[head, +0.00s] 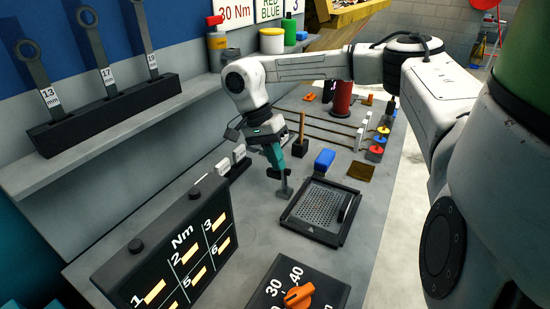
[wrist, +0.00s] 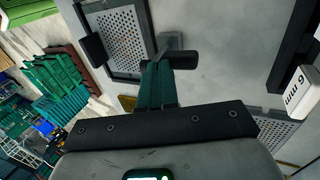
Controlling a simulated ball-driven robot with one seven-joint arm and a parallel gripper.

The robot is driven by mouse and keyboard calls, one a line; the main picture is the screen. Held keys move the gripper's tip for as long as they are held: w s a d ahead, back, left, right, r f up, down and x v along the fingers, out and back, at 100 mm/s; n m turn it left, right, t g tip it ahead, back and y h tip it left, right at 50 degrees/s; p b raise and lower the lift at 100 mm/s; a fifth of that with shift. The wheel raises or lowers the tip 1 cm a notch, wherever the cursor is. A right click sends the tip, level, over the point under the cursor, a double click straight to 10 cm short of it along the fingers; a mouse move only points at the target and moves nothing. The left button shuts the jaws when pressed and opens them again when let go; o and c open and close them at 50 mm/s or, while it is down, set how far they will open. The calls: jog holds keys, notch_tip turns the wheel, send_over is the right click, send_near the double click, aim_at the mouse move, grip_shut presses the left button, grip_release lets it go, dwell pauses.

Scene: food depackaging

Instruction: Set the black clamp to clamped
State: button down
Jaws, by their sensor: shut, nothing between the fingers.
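A black upright lever (head: 345,208), which looks like the black clamp, stands on the right side of a black-framed perforated tray (head: 297,224). It also shows as a dark block at the tray's left edge in the wrist view (wrist: 92,47). I cannot tell whether it is clamped. My gripper (head: 277,168) points down, left of the tray and apart from this lever. Its teal fingers (wrist: 159,66) are shut and empty. A small grey piece with a flat foot (head: 283,191) is just below the fingertips. A dark bar (wrist: 182,60) shows beside the tips; contact is unclear.
A black Nm panel (head: 178,243) stands front left, and a dial box with an orange knob (head: 299,295) is at the front. Bare grey bench (head: 255,228) lies between.

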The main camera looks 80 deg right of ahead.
jog(key=shift+s+r+t+b, duration=0.1)
jog(key=shift+s+t+b, duration=0.2)
jog(key=shift+t, duration=0.2)
